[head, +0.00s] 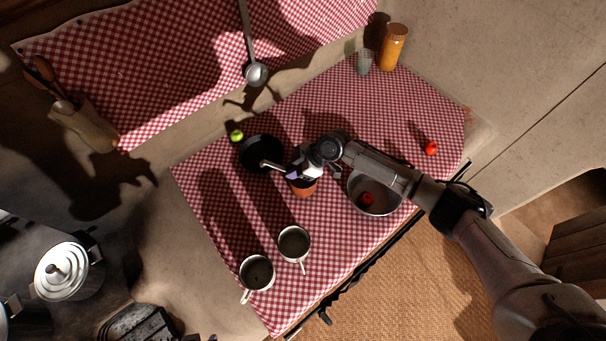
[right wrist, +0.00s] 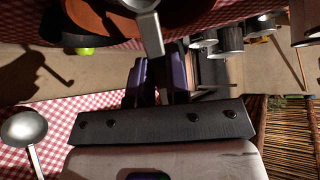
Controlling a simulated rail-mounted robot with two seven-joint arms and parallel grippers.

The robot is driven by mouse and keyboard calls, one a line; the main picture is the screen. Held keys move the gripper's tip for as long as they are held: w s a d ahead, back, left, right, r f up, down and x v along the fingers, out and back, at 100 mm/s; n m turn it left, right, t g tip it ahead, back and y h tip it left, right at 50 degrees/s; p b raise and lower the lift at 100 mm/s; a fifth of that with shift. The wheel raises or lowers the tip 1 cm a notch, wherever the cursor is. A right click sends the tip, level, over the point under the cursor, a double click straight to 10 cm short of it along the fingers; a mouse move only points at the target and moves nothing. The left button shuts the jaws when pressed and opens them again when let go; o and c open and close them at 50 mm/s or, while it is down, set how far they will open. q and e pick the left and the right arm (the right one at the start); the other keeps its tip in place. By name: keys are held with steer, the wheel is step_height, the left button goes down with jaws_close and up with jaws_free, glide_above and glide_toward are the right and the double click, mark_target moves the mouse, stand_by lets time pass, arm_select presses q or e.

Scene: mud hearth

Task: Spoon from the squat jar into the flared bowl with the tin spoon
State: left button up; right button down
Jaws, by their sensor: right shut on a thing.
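My right gripper (head: 292,174) is shut on the tin spoon (head: 273,165), close above a terracotta pot (head: 304,189) that looks like the squat jar. In the right wrist view the spoon (right wrist: 150,32) runs from the purple finger pads across the terracotta pot (right wrist: 98,16). I cannot tell whether it touches the pot, and the pot's contents are hidden. A dark round bowl (head: 258,145) stands just left of the pot, and a wide steel bowl (head: 386,207) holding a red tomato stands right of it. I cannot tell which is the flared bowl. My left gripper is not in view.
Two mugs (head: 294,243) (head: 257,272) stand toward the front left. A lime (head: 236,135) lies by the dark bowl, and a tomato (head: 431,148) lies at the right. An orange jar (head: 393,47) and a glass (head: 364,62) stand at the back. A ladle (head: 256,74) hangs behind.

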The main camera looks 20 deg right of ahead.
steer(key=shift+r+p, duration=1.85)
steer(key=shift+r, duration=0.95)
